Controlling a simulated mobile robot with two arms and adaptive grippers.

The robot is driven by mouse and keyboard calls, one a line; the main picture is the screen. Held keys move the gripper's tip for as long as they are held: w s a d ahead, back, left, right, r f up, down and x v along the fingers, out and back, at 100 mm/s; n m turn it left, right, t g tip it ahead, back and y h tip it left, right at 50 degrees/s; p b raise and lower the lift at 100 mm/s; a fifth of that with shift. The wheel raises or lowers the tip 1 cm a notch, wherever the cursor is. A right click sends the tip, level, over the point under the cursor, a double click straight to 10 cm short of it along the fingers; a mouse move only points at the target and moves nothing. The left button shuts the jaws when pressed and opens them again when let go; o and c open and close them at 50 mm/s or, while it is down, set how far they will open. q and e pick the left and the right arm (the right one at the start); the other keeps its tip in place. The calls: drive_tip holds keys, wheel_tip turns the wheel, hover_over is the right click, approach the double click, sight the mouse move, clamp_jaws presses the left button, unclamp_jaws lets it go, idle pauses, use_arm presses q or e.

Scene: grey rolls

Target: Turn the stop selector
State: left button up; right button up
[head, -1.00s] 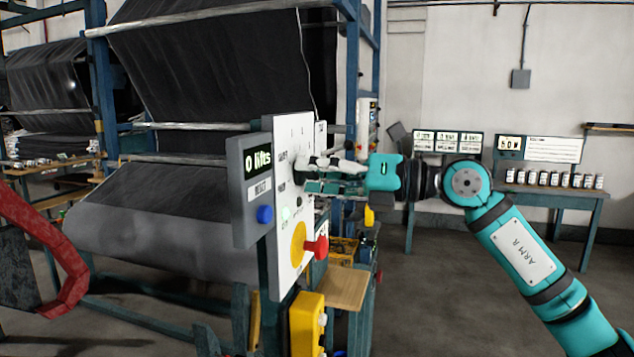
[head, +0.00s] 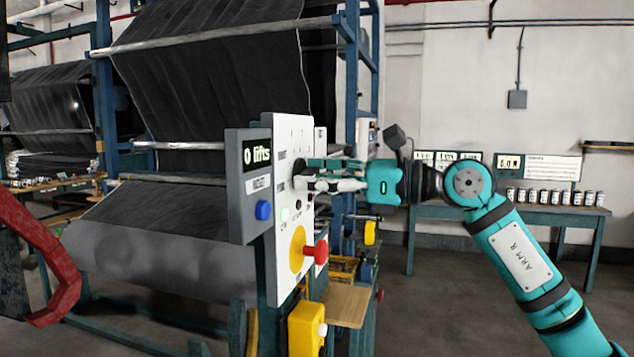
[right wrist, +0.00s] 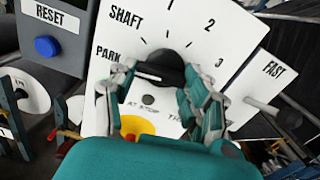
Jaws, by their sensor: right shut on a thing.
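The selector is a black round knob (right wrist: 160,66) on a white panel (head: 290,230). Around it in the right wrist view are the words SHAFT and PARK and the marks 1, 2 and 3. My right gripper (right wrist: 160,84) has one finger on each side of the knob and is shut on it. In the head view my right gripper (head: 306,174) reaches the panel from the right and its fingers cover most of the knob. The exact pointer direction is hard to tell. My left gripper is not in view.
A grey box (head: 249,185) with a "0 lifts" display and blue RESET button (head: 263,211) adjoins the panel. Below the knob are a yellow disc (head: 297,250) and a red knob (head: 320,251). A lever (right wrist: 262,106) by FAST is close on the right.

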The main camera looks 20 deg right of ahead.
drive_tip(key=shift+f+n, duration=0.15)
drive_tip(key=shift+n, duration=0.15)
idle(0.4)
drive_tip(key=o, duration=1.2)
drive_tip(key=shift+c, duration=0.2)
drive_tip(key=shift+d, duration=0.1)
drive_tip(key=v, duration=1.2)
